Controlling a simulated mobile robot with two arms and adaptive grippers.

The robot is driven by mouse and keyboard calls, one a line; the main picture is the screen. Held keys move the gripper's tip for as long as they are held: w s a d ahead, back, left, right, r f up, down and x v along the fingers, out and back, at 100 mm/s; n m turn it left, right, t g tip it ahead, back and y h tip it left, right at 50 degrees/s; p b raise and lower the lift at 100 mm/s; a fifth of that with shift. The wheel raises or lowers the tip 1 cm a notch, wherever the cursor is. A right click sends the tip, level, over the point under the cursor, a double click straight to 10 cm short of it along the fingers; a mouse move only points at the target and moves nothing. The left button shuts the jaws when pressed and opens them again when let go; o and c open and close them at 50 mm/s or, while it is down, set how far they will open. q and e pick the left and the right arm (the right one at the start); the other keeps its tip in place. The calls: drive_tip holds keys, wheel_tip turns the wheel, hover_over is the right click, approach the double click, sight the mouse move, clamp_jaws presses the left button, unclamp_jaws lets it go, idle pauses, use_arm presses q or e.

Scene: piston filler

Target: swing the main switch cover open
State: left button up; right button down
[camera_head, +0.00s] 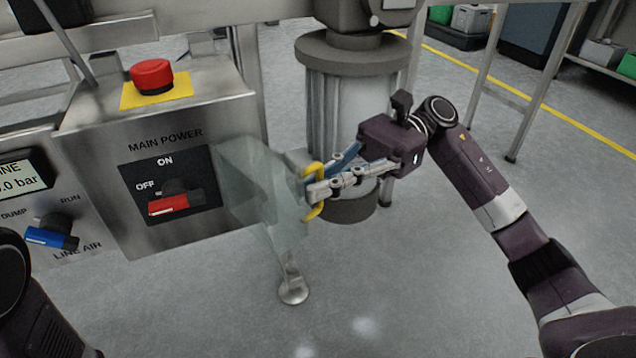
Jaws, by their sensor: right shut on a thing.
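The main switch cover (262,190) is a clear, see-through box on the right side of the main power panel (165,135). It stands swung out to the right, away from the panel face. My right gripper (314,191) is shut on the cover's yellow handle (317,170) at its outer edge. The red main switch (175,203) is uncovered in its black plate, with its handle toward OFF. My left gripper is not in view; only part of my left arm shows at the lower left.
A red emergency button (152,76) on a yellow plate sits atop the box. A blue line air knob (52,236) is at the left. A grey cylindrical column (345,110) stands just behind my right gripper. The floor in front is clear.

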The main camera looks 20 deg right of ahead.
drive_tip(key=shift+d, duration=0.1)
idle(0.4)
drive_tip(key=c, duration=2.4)
unclamp_jaws()
drive_tip(key=shift+w+d, duration=0.1)
drive_tip(key=v, duration=1.2)
